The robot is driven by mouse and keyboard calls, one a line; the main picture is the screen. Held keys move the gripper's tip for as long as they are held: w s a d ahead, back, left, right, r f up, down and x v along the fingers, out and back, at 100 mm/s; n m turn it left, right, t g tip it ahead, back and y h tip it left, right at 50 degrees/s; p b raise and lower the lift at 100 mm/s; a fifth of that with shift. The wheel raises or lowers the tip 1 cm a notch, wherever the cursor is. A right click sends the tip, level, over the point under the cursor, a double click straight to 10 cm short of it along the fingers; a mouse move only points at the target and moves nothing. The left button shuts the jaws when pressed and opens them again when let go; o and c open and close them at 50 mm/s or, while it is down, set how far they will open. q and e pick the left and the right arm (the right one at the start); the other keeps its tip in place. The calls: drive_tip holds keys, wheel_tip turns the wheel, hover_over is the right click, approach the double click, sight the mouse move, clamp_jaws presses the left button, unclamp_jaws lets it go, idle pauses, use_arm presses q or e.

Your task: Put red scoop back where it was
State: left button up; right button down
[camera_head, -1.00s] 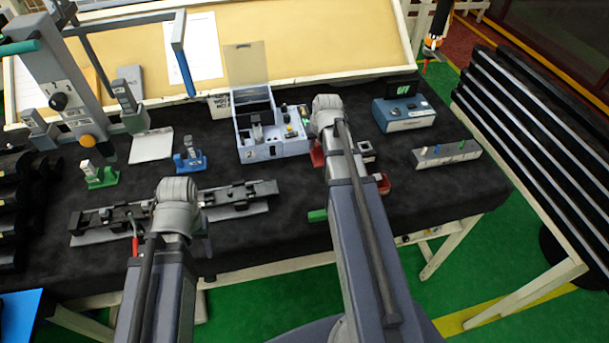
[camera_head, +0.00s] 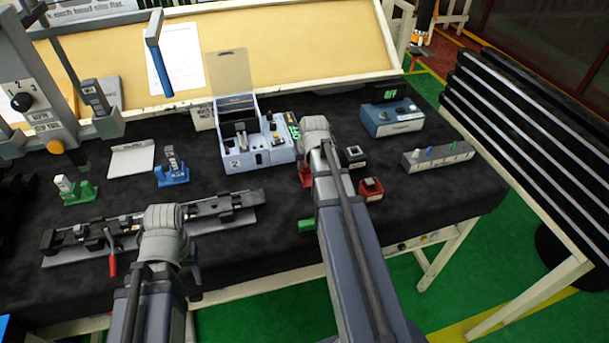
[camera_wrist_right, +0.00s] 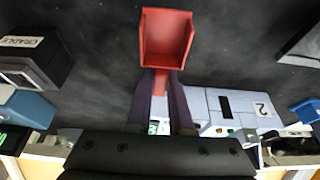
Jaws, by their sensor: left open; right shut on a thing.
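The red scoop (camera_wrist_right: 166,38) shows in the right wrist view, its open square bowl beyond my fingertips. My right gripper (camera_wrist_right: 162,82) is shut on its handle and holds it over the black table cover. In the head view my right forearm hides most of that gripper, and a red part (camera_head: 305,178) shows just left of the wrist; I cannot tell whether it is the scoop. My left gripper (camera_head: 192,268) is mostly hidden behind its own wrist, at the front of the long clip fixture (camera_head: 222,204), and is open.
A pale blue box marked 2 (camera_head: 258,150) stands left of my right wrist. A dark block (camera_head: 354,156), labelled CRADLE in the wrist view, and a small red holder (camera_head: 371,190) stand right. A blue device reading OFF (camera_head: 392,118) and a grey rack (camera_head: 438,156) lie farther right.

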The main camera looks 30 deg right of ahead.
sight(305, 172)
wheel_tip(305, 172, down, 4)
drive_tip(key=b, duration=0.3)
drive_tip(key=shift+r, duration=0.25)
drive_tip(key=c, duration=1.3)
unclamp_jaws()
drive_tip(key=shift+f+b, duration=0.2)
drive_tip(key=shift+b, duration=0.1)
drive_tip(key=o, duration=0.5)
drive_tip(key=shift+r, duration=0.1)
drive_tip(key=p+v, duration=1.1)
drive_tip(key=v, duration=0.1)
drive_tip(key=shift+r, duration=0.1)
